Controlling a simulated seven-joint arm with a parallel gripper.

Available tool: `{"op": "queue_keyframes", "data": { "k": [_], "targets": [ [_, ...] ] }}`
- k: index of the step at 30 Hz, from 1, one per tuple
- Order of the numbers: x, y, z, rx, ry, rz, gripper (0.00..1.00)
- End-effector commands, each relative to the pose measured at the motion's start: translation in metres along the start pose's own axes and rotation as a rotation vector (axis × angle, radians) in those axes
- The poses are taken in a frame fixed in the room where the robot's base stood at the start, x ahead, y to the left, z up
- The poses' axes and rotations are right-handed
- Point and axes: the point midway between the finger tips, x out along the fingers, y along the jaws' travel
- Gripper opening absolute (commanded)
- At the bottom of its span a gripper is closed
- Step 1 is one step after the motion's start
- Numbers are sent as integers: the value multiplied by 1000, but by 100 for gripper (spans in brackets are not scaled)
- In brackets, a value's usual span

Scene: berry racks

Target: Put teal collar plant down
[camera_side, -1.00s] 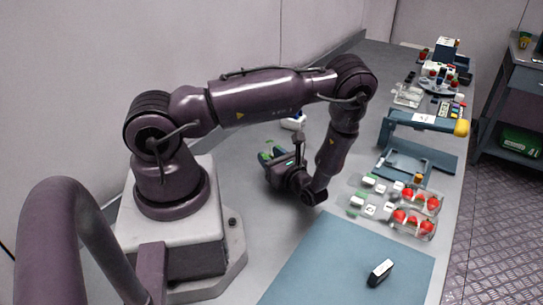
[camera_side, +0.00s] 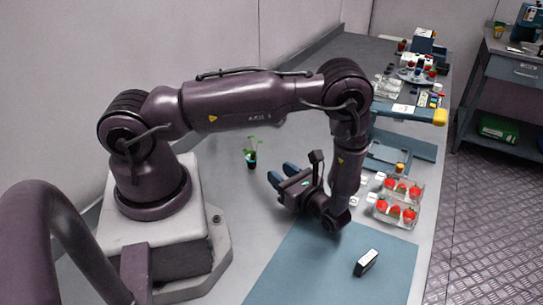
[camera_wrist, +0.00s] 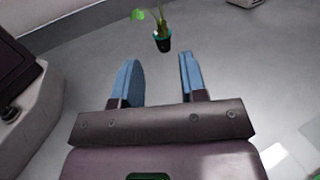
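The teal collar plant (camera_side: 252,158) stands upright on the grey bench, a small green seedling in a dark pot with a teal rim. It also shows in the wrist view (camera_wrist: 162,40), beyond my fingertips. My gripper (camera_side: 280,175) is low over the bench to the right of the plant, its blue fingers apart and empty. In the wrist view my two fingers (camera_wrist: 157,72) are spread with bare bench between them, and the plant is clear of both.
A blue mat (camera_side: 310,270) with a small black-and-white block (camera_side: 366,262) lies at the front. Clear trays of red berries (camera_side: 396,208) and a blue rack (camera_side: 405,110) stand to the right. The bench around the plant is clear.

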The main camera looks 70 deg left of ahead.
Motion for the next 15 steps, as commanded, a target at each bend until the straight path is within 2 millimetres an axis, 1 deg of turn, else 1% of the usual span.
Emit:
{"op": "queue_keyframes", "data": {
  "k": [2, 5, 8, 10, 15],
  "targets": [
    [-4, -2, 6, -15, 19, 12, 39],
    [-10, -5, 23, -64, 80, 56, 39],
    [-19, -8, 54, -153, 197, 135, 39],
    [-25, -8, 78, -225, 296, 199, 39],
    [-37, 1, 132, -395, 538, 336, 39]
  ]
}}
